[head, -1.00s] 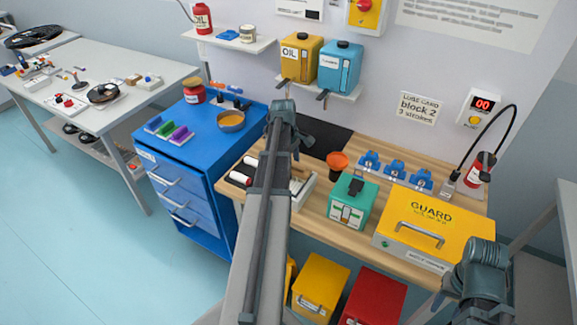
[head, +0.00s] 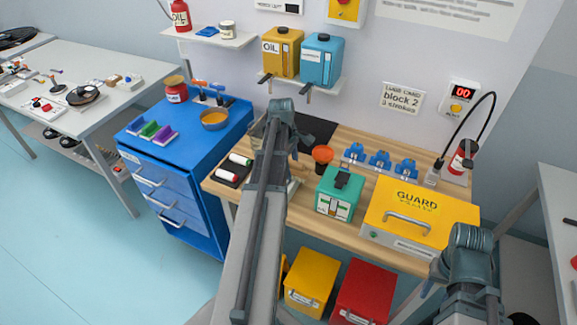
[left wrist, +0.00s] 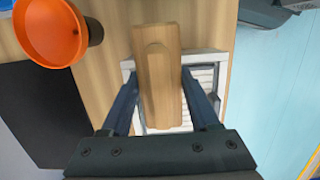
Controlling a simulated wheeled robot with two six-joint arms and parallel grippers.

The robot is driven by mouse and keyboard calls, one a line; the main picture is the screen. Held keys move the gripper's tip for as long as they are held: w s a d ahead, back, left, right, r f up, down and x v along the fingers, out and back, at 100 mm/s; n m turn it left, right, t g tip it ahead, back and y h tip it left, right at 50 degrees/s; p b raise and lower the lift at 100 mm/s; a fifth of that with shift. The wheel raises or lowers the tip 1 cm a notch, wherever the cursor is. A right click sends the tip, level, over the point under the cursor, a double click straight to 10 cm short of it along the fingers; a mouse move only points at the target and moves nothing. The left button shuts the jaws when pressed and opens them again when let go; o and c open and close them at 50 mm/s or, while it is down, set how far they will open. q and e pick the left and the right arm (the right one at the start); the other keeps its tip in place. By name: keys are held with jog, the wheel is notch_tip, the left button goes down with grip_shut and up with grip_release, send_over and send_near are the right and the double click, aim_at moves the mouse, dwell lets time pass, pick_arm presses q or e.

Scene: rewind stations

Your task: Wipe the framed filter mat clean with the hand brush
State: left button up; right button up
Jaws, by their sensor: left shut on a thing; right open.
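My left gripper (left wrist: 159,76) is shut on the hand brush (left wrist: 158,70), a light wooden block with a rounded raised handle, in the left wrist view. The framed filter mat (left wrist: 221,68), with a white frame and pale ribbed surface, lies below and behind the brush. The brush covers much of it, and I cannot tell whether the bristles touch it. In the head view my left arm hides the gripper and most of the mat.
An orange cup (left wrist: 50,30) stands left of the brush in the wrist view. In the head view, a green box (head: 336,205) and yellow guard box (head: 386,221) stand right on the wooden bench (head: 290,228). A blue cabinet (head: 165,190) stands left.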

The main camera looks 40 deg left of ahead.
pick_arm(q)
jog(key=shift+s+d+f, duration=0.15)
jog(key=shift+s, duration=0.35)
jog(key=shift+s+a, duration=0.25)
jog(key=shift+a, duration=0.65)
jog(key=shift+s+a, duration=0.2)
jog(key=shift+a, duration=0.7)
jog(key=shift+a, duration=0.1)
jog(key=shift+s+a, duration=0.2)
jog(key=shift+a, duration=0.55)
jog(key=shift+s+a, duration=0.2)
jog(key=shift+a, duration=0.5)
jog(key=shift+a, duration=0.1)
jog(key=shift+s+a, duration=0.25)
jog(key=shift+a, duration=0.5)
jog(key=shift+s+a, duration=0.2)
jog(key=shift+a, duration=0.55)
jog(key=shift+d, duration=0.1)
